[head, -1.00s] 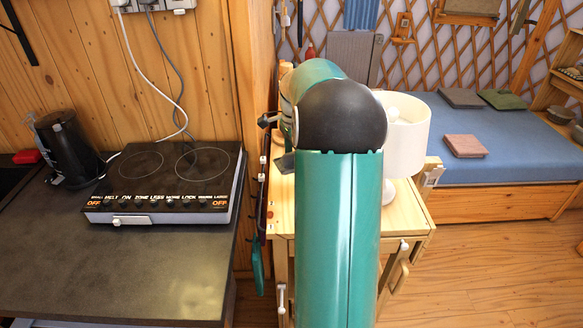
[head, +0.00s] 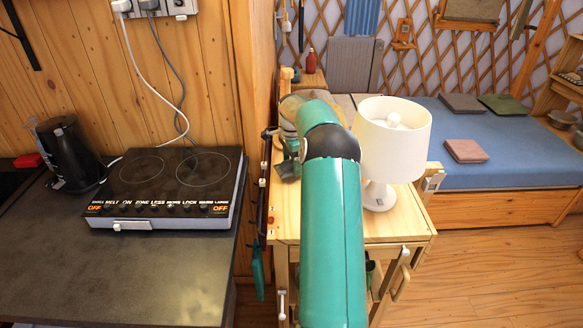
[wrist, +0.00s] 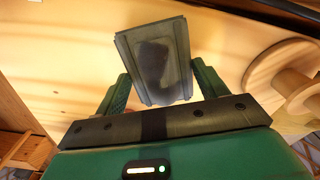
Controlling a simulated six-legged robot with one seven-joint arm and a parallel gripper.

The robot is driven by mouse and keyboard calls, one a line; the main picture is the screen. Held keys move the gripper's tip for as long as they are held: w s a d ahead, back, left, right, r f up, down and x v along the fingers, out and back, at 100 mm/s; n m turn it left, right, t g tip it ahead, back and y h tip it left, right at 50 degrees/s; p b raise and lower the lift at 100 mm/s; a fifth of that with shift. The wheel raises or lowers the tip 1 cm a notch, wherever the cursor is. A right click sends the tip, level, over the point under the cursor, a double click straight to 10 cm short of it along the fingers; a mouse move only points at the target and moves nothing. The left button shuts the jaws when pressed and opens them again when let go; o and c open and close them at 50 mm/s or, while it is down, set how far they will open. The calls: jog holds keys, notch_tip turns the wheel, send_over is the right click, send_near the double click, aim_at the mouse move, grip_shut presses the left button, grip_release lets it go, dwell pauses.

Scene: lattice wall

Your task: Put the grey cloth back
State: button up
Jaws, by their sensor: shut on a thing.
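My gripper (wrist: 161,80) is shut on a flat grey rectangular thing with layered edges, which looks like the folded grey cloth (wrist: 165,32). It stands out between the two green fingers in the wrist view, with a darker patch on its face. In the head view my gripper (head: 287,166) is low over the left side of the wooden cabinet top, partly behind my arm. The cloth cannot be made out clearly there. Whether it touches the top is unclear.
A white lamp (head: 392,140) stands on the cabinet top (head: 402,228), close right of my arm. A blue bed (head: 510,165) behind holds folded grey-brown (head: 462,102), green (head: 503,103) and pink (head: 466,150) cloths. A hotplate (head: 168,185) and black kettle (head: 68,152) are left.

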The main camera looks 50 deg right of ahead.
jog(key=shift+f, duration=1.2)
jog(key=shift+f, duration=0.15)
jog(key=o, duration=0.9)
jog(key=shift+o, duration=0.2)
